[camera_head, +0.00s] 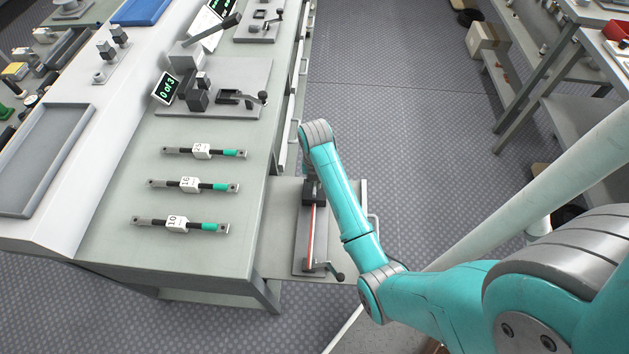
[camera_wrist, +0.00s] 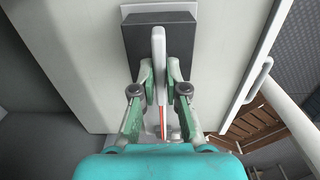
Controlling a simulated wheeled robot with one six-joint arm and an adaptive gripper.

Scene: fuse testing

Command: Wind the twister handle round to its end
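The twister handle (camera_wrist: 158,45) is a pale grey upright bar in front of a black block (camera_wrist: 184,40) in the wrist view. My gripper (camera_wrist: 159,75) has one green-grey finger on each side of the handle, close against it, and looks shut on it. A red strip (camera_wrist: 162,122) shows below the handle, between the fingers. In the head view the device's grey plate (camera_head: 301,232) lies on a low shelf beside the bench, with the black block (camera_head: 313,198) at its far end. My arm hides the handle and gripper there.
The bench (camera_head: 150,255) on the left holds several fuses (camera_head: 180,223), a counter display reading 0 of 3 (camera_head: 165,88) and clamp fixtures. A small crank (camera_head: 335,272) sits at the plate's near end. A drawer handle (camera_wrist: 258,80) is to the right.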

